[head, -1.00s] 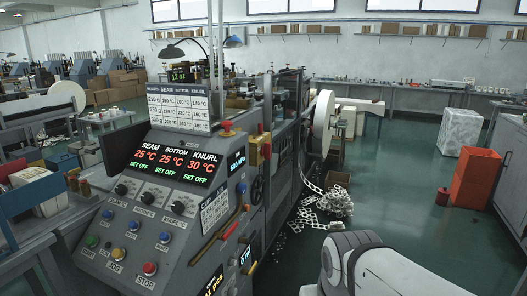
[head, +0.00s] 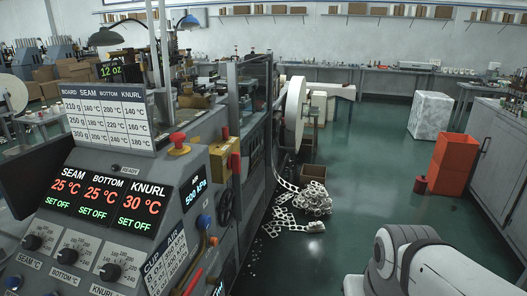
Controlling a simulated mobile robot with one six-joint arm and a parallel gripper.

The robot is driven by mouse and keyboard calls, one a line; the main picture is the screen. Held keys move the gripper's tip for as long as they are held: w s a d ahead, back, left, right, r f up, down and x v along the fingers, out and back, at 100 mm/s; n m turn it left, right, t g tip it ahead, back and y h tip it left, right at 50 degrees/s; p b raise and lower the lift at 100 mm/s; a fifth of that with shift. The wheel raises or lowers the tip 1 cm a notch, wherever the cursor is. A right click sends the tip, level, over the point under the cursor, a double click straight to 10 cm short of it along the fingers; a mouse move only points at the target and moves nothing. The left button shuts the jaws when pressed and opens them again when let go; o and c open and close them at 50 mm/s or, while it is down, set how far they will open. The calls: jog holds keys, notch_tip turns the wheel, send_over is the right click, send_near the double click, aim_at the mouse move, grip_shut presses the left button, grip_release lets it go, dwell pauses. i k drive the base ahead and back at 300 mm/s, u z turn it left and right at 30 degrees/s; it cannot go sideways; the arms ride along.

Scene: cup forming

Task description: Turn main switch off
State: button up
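The grey control panel of the cup machine stands at the left in the head view. Its display (head: 108,203) reads 25, 25 and 30 °C with SET OFF below each. A yellow box with a red part (head: 234,162) is on the machine's side, right of the panel; it may be the main switch, but no label is readable. A red mushroom button (head: 178,140) on a yellow base sits on the panel's top edge. My gripper is out of view; only a white link of my arm shows at lower right.
The green floor between is mostly clear.

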aim_at(234, 161)
jog(key=u, duration=0.2)
jog(key=i, duration=0.9)
jog(key=u, duration=0.65)
